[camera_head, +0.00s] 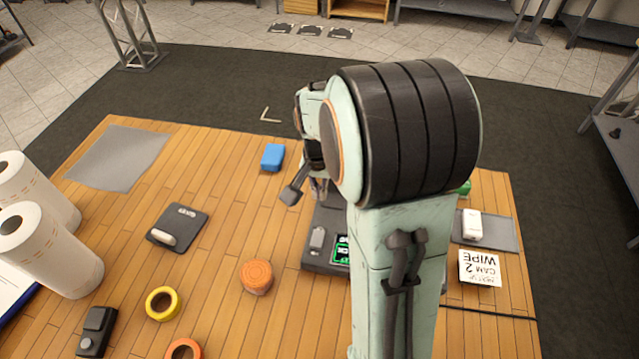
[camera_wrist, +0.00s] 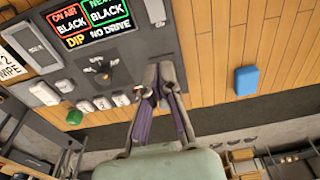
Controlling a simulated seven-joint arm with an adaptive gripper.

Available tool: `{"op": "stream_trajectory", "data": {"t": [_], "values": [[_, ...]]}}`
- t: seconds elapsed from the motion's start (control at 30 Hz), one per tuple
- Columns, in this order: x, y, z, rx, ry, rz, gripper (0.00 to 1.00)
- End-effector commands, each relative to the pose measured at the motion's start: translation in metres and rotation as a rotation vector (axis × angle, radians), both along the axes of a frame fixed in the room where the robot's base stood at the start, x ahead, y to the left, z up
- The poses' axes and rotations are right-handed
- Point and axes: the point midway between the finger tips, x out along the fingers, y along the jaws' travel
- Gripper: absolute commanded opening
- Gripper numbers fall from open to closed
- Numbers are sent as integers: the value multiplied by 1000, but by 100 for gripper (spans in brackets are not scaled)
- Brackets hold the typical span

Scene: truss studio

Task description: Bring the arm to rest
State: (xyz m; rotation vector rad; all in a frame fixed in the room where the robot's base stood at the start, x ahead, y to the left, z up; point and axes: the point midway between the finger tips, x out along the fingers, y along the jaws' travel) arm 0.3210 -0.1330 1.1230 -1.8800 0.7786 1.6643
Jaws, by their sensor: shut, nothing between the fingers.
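My arm stands over the right half of the wooden table (camera_head: 215,215) in the head view, with its large dark-banded joint hiding much of what lies behind. My gripper shows in the wrist view (camera_wrist: 158,82), with its two fingers together and nothing between them.
A blue block (camera_head: 272,157) lies near the far edge. A white object (camera_head: 472,224) and a note card (camera_head: 480,268) lie right of my arm.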

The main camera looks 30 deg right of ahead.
Motion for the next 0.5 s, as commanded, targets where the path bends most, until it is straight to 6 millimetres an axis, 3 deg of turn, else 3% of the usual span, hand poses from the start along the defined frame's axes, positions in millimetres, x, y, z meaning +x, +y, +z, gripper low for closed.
{"op": "stream_trajectory", "data": {"t": [0.17, 0.5], "values": [[1, -1, 13, -1, -1, 0, 0], [1, -1, 14, 0, 0, 0, 0]]}}
